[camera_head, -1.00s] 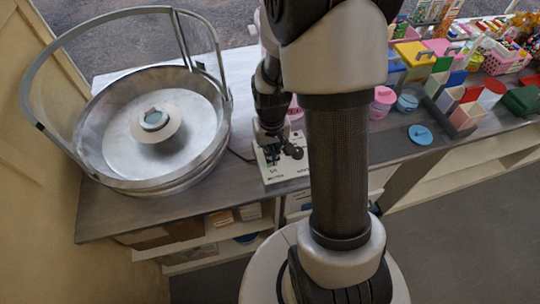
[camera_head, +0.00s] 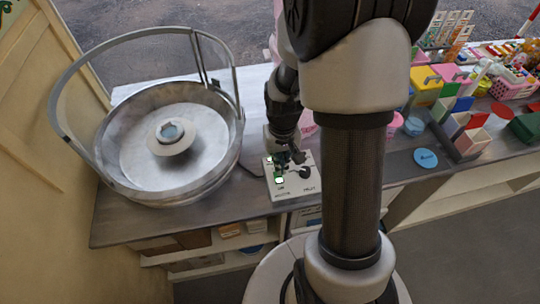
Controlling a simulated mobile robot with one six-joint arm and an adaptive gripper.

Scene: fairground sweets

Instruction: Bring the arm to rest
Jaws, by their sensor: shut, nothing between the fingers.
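My arm comes down through the middle of the head view, and its dark column hides part of the counter. My gripper (camera_head: 290,158) points down over the back part of a small white control box (camera_head: 302,188) on the counter. Its fingers are small and dark; they are shut and empty. I cannot tell whether they touch the box. The box has a dark round knob (camera_head: 305,172) and a green-edged lit switch (camera_head: 279,180).
A round metal basin (camera_head: 215,175) with a tall hoop rim stands left of the box. Right of my arm are a blue lid (camera_head: 426,158), coloured bins (camera_head: 471,141), a green box (camera_head: 525,127) and a pink basket (camera_head: 512,88). Shelves (camera_head: 225,262) lie below the counter.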

